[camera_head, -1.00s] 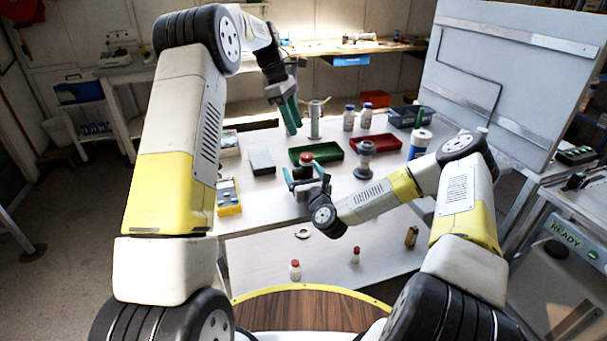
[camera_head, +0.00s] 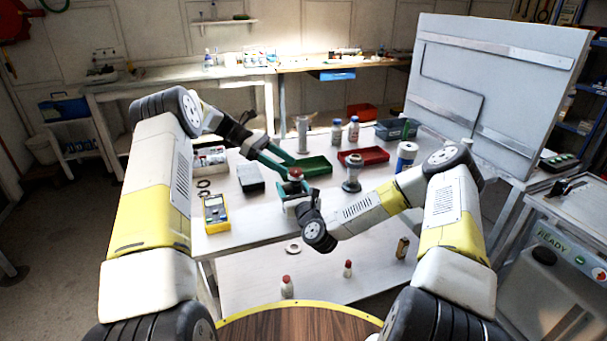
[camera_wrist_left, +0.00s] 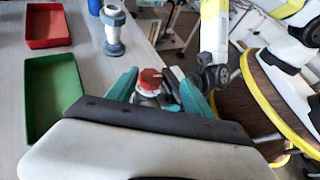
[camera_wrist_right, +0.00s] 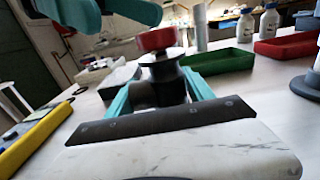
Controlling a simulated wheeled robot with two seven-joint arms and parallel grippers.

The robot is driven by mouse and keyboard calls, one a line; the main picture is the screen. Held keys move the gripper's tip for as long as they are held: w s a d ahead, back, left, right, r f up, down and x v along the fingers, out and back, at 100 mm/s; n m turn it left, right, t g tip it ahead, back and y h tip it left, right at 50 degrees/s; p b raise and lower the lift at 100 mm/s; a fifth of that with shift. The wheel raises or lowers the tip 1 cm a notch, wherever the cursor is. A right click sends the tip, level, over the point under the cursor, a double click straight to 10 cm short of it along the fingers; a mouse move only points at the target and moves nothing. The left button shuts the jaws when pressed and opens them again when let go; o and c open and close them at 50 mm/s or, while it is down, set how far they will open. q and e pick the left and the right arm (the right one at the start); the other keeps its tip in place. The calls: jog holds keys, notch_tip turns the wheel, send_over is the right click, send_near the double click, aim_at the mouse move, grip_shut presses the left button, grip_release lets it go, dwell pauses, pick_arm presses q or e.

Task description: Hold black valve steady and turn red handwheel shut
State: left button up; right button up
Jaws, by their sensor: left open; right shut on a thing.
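The black valve (camera_wrist_right: 158,84) stands on the white table with the red handwheel (camera_wrist_right: 157,40) on top. The handwheel also shows in the head view (camera_head: 295,173) and in the left wrist view (camera_wrist_left: 151,79). My right gripper (camera_wrist_right: 158,95) is shut on the valve's dark body, its teal fingers on either side below the wheel. My left gripper (camera_wrist_left: 155,85) is open and empty. Its teal fingers slope down from the upper left, and in its wrist view the red wheel lies between them. Contact with the wheel cannot be told.
A green tray (camera_head: 312,160) and a red tray (camera_head: 374,152) lie behind the valve. A grey flanged fitting (camera_head: 352,172) stands to the right. A yellow meter (camera_head: 216,222) and a dark box (camera_head: 251,184) lie to the left. The table front beside the meter is clear.

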aim_at(301, 173)
pick_arm(q)
jog(key=w+a+f+n+t+h, duration=0.1)
jog(key=a+f+t+h, duration=0.15)
jog(key=a+h, duration=0.3)
jog(key=s+d, duration=0.1)
jog(key=d, duration=1.1)
jog(key=shift+s+f+g, duration=0.25)
jog(key=shift+f+g, duration=0.1)
jog(key=shift+d+h, duration=0.1)
jog(key=shift+h, duration=0.15)
grip_shut()
jog(key=shift+s+a+m+g+y, duration=0.15)
jog(key=shift+m+g+y, duration=0.2)
jog(key=shift+m+g, duration=0.5)
jog(key=shift+s+m+g+y, duration=0.2)
jog(key=shift+m+g+y, duration=0.25)
jog(key=shift+g, duration=0.85)
jog(key=shift+s+a+m+g+y, duration=0.15)
jog(key=shift+m+g+y, duration=0.15)
jog(key=shift+m+g, duration=0.6)
jog(key=shift+r+g, duration=0.1)
jog(key=shift+g, duration=0.15)
grip_release()
jog(key=shift+d, duration=0.1)
